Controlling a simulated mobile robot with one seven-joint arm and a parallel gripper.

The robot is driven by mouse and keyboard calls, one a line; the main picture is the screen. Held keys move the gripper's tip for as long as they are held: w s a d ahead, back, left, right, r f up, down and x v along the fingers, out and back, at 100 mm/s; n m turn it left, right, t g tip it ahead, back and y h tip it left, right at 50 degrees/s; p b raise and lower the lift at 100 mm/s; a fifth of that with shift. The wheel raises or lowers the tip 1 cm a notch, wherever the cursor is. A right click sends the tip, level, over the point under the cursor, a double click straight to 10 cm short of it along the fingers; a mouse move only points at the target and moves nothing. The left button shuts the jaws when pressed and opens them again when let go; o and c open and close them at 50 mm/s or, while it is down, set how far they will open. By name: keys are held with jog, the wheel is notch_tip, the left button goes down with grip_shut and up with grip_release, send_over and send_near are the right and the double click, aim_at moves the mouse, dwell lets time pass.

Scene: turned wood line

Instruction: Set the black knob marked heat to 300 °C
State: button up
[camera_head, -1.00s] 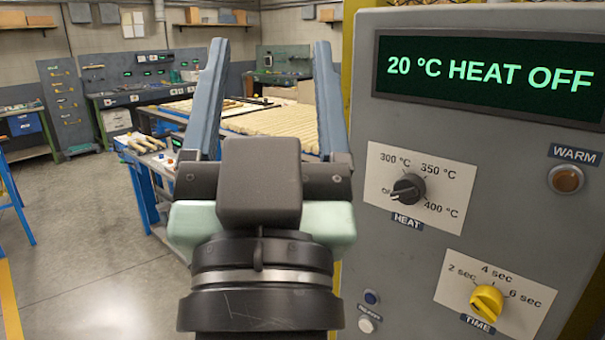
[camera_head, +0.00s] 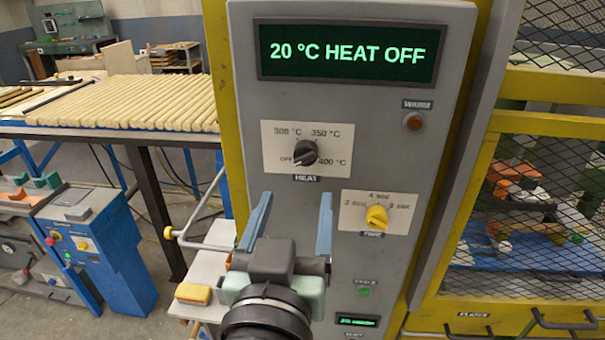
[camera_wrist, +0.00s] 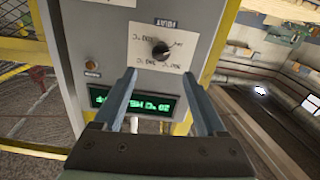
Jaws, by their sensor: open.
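The black heat knob (camera_head: 305,152) sits on a white plate marked OFF, 300 °C, 350 °C and 400 °C, on a grey control panel (camera_head: 255,115). Its pointer looks turned toward OFF. The display (camera_head: 345,52) above reads "20 °C HEAT OFF". My gripper (camera_head: 290,205) is open and empty, below the knob in the head view and apart from it. In the wrist view, the heat knob (camera_wrist: 161,49) shows upside down beyond my open fingers (camera_wrist: 165,85).
A yellow time knob (camera_head: 377,217) is at lower right of the heat knob, and a warm lamp (camera_head: 413,121) is above it. A mesh cage (camera_head: 530,200) stands to the right. A table of turned wood (camera_head: 125,103) and a blue machine (camera_head: 95,250) stand to the left.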

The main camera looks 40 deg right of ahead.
aim_at(304, 160)
jog(key=p+x, duration=0.3)
jog(key=x, duration=0.6)
jog(key=shift+w+d+r, duration=0.15)
jog(key=shift+w+d, duration=0.05)
jog(key=shift+w, duration=0.1)
jog(key=shift+w+d, duration=0.35)
jog(key=shift+d, duration=0.1)
grip_shut()
